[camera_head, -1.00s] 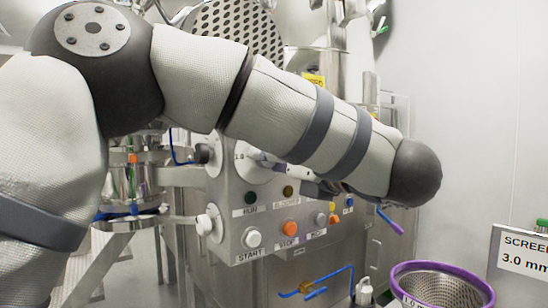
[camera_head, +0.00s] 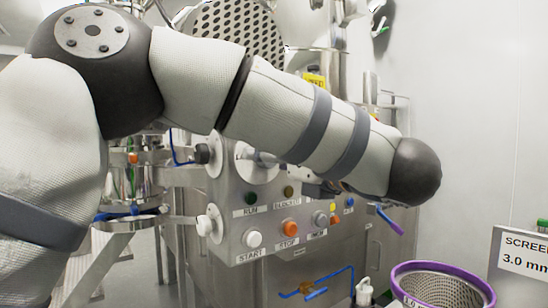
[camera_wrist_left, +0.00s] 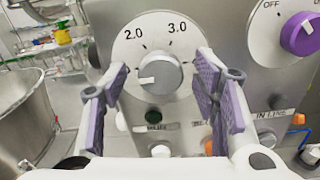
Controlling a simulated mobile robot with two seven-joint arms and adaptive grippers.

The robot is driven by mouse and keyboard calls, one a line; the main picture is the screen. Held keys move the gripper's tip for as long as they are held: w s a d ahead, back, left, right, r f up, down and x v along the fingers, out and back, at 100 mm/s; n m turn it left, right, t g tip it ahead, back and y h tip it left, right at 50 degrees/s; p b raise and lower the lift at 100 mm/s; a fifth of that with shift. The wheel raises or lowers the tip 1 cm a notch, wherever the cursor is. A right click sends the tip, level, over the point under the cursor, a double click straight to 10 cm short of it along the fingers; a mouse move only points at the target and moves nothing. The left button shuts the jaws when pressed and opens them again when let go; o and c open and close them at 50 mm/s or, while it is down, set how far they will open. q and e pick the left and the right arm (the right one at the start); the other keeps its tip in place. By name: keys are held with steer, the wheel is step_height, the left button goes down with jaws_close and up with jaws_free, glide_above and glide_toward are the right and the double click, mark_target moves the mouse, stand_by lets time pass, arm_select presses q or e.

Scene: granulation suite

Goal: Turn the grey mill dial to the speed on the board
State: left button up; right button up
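In the left wrist view the grey mill dial (camera_wrist_left: 160,73) sits on a round white scale plate, with 2.0 and 3.0 readable above it. A pale pointer mark on the dial faces left, slightly down. My left gripper (camera_wrist_left: 163,78) is open, its purple-padded fingers on either side of the dial with gaps visible. In the head view my left arm hides the dial and most of that gripper; part of the scale plate (camera_head: 243,163) shows. A board (camera_head: 521,262) at right reads SCREEN 3.0 mm; no speed is readable on it. My right gripper is not in view.
Below the dial the panel (camera_head: 232,222) carries a white START button (camera_head: 252,238), an orange STOP button (camera_head: 290,228) and smaller knobs. A purple knob (camera_wrist_left: 300,34) with an OFF mark is to the right. A purple-rimmed screen basket (camera_head: 440,268) stands at lower right.

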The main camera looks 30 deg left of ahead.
arm_select(q)
steer(key=v, duration=1.2)
